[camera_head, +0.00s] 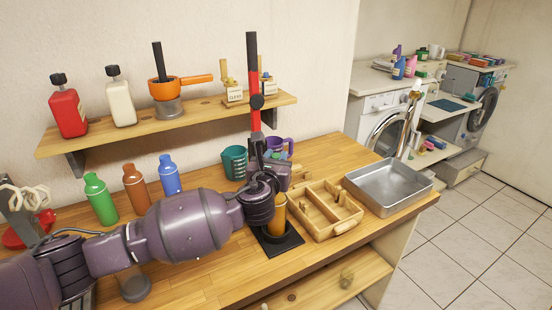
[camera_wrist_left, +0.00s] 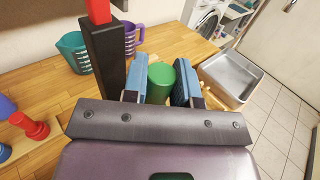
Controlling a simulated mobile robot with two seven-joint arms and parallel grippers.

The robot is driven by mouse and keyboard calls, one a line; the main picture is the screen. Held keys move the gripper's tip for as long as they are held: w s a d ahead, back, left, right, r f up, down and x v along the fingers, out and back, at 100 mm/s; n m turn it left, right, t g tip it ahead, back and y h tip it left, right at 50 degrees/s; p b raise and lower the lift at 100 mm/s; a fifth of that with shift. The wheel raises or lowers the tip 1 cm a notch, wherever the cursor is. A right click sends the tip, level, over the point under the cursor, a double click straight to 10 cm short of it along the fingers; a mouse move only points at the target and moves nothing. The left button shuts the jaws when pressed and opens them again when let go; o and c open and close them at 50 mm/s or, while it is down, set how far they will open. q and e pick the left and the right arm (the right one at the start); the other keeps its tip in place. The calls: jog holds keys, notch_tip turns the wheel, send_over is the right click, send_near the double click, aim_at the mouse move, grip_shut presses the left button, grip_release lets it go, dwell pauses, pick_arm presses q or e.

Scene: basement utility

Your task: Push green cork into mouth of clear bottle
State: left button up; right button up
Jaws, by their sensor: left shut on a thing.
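My left gripper (camera_head: 279,180) is at the right end of my left arm, above the table and beside a tall red-and-black post (camera_head: 253,70). In the left wrist view it is shut on a green cylinder (camera_wrist_left: 160,84), seemingly the green cork, between blue finger pads. Below the gripper, an amber cylinder (camera_head: 276,222) stands on a black base (camera_head: 278,245), partly hidden by the gripper. I cannot tell whether it is a bottle, and I cannot make out a clear bottle. My right gripper is not in view.
A wooden divided tray (camera_head: 318,232) and a metal pan (camera_head: 380,187) stand to the right. A teal cup (camera_head: 234,162) and purple mug (camera_head: 287,144) are behind. Green (camera_head: 100,200), brown (camera_head: 135,188) and blue (camera_head: 169,176) bottles stand at left. A shelf (camera_head: 195,113) hangs above.

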pick_arm(q)
jog(key=shift+f+b, duration=0.55)
jog(key=shift+f, duration=0.4)
jog(key=o, duration=1)
jog(key=shift+s+a+b, duration=0.1)
jog(key=shift+s+a, duration=0.25)
jog(key=shift+s, duration=1.45)
jog(key=shift+s+a+b, duration=0.1)
jog(key=shift+s+a, duration=0.25)
jog(key=shift+s, duration=1.4)
jog(key=shift+s+a+b, duration=0.1)
jog(key=shift+s+a, duration=0.25)
jog(key=shift+s, duration=1.45)
